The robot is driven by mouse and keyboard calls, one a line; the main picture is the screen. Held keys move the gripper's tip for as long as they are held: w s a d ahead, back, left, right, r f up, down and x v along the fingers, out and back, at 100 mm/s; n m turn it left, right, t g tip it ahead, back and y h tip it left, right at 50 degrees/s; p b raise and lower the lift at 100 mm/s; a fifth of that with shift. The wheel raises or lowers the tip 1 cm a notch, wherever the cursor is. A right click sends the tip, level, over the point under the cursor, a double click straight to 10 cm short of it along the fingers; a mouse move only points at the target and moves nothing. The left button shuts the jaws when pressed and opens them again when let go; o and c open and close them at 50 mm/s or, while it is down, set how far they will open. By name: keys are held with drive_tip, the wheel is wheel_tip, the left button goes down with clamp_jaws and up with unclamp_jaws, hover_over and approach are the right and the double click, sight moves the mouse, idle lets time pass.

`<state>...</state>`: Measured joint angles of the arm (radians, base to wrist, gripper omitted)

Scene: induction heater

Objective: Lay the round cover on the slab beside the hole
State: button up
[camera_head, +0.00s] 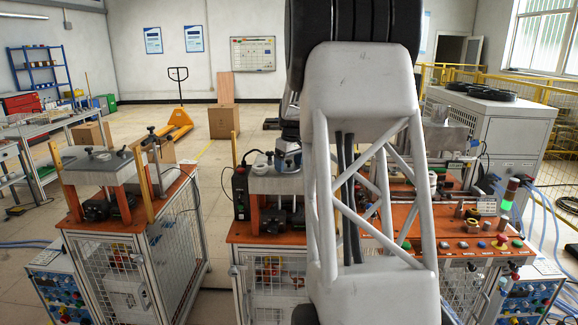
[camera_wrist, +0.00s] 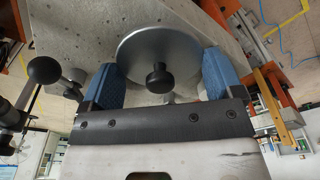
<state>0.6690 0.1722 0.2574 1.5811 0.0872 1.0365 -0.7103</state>
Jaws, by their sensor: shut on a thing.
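The round cover (camera_wrist: 150,45) is a smooth grey metal disc with a black knob (camera_wrist: 160,77) at its middle, seen in the wrist view. My gripper (camera_wrist: 160,84) is shut on the cover, with a blue finger pad at each side of it. The pale speckled slab (camera_wrist: 75,25) lies behind the disc; I cannot tell whether they touch. In the head view the slab (camera_head: 275,180) is on the middle bench, partly behind my arm. I cannot make out the hole; the disc may hide it. My gripper and the cover are mostly hidden by my arm there.
A black ball handle (camera_wrist: 43,70) stands close to the left finger in the wrist view. A black box (camera_head: 241,192) is left of the slab. A similar slab (camera_head: 97,165) stands on the left bench. Controls and a signal lamp (camera_head: 508,195) crowd the right side.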

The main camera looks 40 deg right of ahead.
sight(292, 168)
drive_tip(key=shift+f, duration=0.35)
drive_tip(key=shift+f, duration=0.1)
drive_tip(key=o, duration=0.9)
drive_tip(key=shift+f, duration=0.1)
wheel_tip(292, 168, up, 12)
drive_tip(key=s, duration=0.1)
drive_tip(key=shift+s, duration=0.25)
idle(0.6)
